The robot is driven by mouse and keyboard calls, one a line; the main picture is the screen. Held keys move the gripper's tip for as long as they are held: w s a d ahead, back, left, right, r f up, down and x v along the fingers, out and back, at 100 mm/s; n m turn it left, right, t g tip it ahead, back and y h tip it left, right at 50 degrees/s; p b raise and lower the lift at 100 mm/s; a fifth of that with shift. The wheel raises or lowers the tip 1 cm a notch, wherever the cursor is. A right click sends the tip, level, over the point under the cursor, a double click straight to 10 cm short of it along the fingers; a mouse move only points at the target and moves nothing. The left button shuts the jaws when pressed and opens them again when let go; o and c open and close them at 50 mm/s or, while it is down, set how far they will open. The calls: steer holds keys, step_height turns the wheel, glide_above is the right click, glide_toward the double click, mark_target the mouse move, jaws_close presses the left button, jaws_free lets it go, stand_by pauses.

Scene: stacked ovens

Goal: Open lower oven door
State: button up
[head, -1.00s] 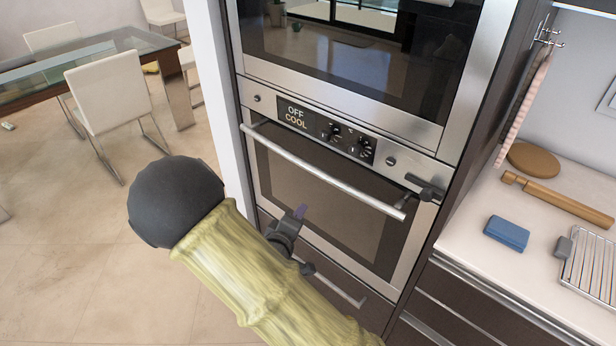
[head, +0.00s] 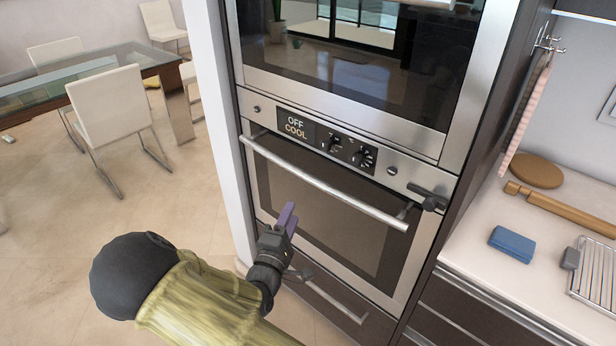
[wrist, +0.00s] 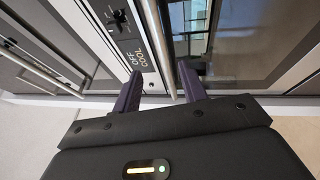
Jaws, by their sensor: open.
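The lower oven door (head: 325,215) is shut, with dark glass in a steel frame. Its silver handle bar (head: 325,188) runs across the door's top. My gripper (head: 289,214) has purple fingers. In the head view it shows in front of the door's left part, below the handle in the picture, with a visible gap. In the wrist view, my gripper (wrist: 160,88) is open and empty, and the handle bar (wrist: 161,45) lines up between the two fingers. I cannot tell how far in depth the fingertips are from the bar.
The control panel (head: 325,145), reading OFF COOL, sits above the door, and the upper oven (head: 345,75) is above that. A drawer handle (head: 330,300) is below. A counter (head: 470,235) stands on the right. Open floor and a glass dining table (head: 95,80) are on the left.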

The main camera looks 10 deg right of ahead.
mark_target(308, 177)
steer(key=p+x, duration=0.1)
steer(key=x, duration=1.3)
steer(key=shift+f, duration=0.1)
jaws_close()
